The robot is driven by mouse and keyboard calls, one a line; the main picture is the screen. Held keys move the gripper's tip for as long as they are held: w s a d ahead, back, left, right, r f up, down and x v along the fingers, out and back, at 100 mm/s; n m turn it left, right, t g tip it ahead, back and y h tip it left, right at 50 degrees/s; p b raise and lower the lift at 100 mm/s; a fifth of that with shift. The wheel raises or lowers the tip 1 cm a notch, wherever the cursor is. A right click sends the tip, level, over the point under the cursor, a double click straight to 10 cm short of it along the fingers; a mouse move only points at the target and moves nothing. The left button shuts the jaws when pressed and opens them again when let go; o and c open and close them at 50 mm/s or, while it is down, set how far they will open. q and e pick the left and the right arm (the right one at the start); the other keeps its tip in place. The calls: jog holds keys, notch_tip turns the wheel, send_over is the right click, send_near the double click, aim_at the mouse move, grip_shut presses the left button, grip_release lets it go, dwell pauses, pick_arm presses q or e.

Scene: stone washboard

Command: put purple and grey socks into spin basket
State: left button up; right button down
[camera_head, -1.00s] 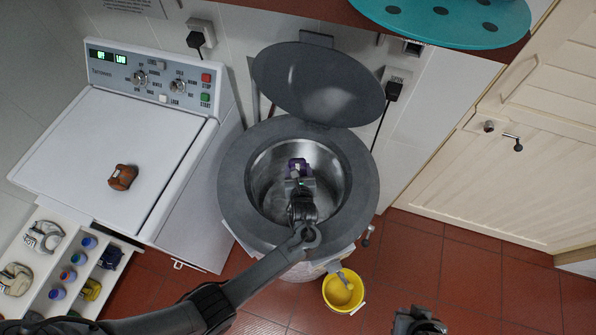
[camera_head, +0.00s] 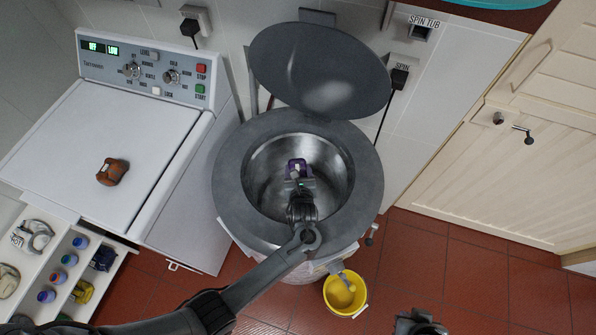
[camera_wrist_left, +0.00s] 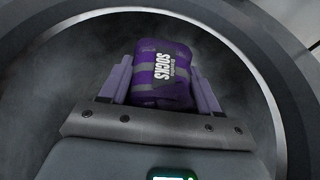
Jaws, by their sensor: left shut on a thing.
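The purple and grey striped socks (camera_head: 297,166) are a rolled bundle with a "SOCKS" label. They also show large in the left wrist view (camera_wrist_left: 163,75). My left gripper (camera_head: 299,175) is shut on them, with a finger on each side. It holds them inside the round opening of the steel spin basket (camera_head: 262,190), within the grey spin tub (camera_head: 232,160). I cannot tell whether the socks touch the basket's floor. The tub's lid (camera_head: 320,75) stands open behind. My right gripper (camera_head: 418,325) is partly seen at the bottom edge; its fingers are unclear.
A white washer (camera_head: 100,150) with a brown object (camera_head: 111,172) on top stands left. A drawer (camera_head: 60,260) of bottles is open below it. A yellow bucket (camera_head: 345,293) is under the tub's spout. Cream cabinets (camera_head: 500,190) are on the right, with clear red floor before them.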

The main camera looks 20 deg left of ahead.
pick_arm(q)
jog(key=o, duration=1.2)
jog(key=shift+o, duration=0.2)
